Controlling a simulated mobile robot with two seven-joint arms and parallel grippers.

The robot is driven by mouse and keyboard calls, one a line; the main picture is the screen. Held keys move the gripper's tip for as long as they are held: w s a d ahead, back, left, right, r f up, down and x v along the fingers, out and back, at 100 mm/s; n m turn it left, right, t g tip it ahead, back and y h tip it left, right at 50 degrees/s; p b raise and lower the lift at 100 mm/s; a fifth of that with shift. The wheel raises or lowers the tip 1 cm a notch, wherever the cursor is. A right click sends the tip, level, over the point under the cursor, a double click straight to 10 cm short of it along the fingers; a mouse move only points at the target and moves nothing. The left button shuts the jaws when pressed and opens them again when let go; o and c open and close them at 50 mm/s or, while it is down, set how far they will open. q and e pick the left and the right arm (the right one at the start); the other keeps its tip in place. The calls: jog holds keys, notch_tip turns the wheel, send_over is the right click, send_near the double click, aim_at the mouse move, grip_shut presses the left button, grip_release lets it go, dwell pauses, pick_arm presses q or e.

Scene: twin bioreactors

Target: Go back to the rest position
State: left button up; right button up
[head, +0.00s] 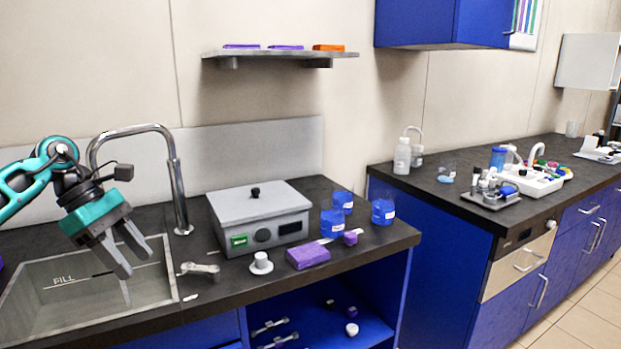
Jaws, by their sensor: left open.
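My left gripper (128,260) comes in from the left and hangs over the sink (150,295). Its two grey fingers are apart and point down and to the right, with nothing seen between them. My right gripper is not in the head view.
A curved tap (177,185) rises behind the left gripper. Right of the sink stand a grey box-shaped device (260,215), blue-filled beakers (383,210) and a purple block (308,255). A shelf (280,54) is above. A second counter (440,190) with bottles and trays is at right.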

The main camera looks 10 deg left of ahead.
pick_arm(q)
jog(key=w+d+f+n+t+h+p, duration=0.1)
jog(key=d+f+n+t+h, duration=0.2)
jog(key=d+n, duration=0.45)
jog(key=w+d+f+n+t+h+p, duration=0.1)
jog(key=d+n+t+h, duration=0.25)
jog(key=d, duration=0.65)
jog(key=w+d+f+n+t+h+p, duration=0.1)
jog(key=d+f+n+t+h, duration=0.15)
jog(key=d+n+h, duration=0.5)
jog(key=s+f+n+y+p, duration=0.1)
jog(key=s+f+n+y, duration=0.7)
jog(key=n, duration=0.7)
jog(key=s+a+f+n+y+p, duration=0.1)
jog(key=s+f+n+y, duration=0.7)
jog(key=n, duration=0.8)
notch_tip(320, 180, down, 5)
jog(key=shift+s+r+t+y, duration=0.2)
jog(key=shift+t+y, duration=0.2)
jog(key=shift+y, duration=0.6)
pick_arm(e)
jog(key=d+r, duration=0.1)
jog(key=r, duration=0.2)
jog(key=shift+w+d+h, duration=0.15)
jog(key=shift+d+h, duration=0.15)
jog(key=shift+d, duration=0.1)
pick_arm(q)
jog(key=shift+w, duration=0.1)
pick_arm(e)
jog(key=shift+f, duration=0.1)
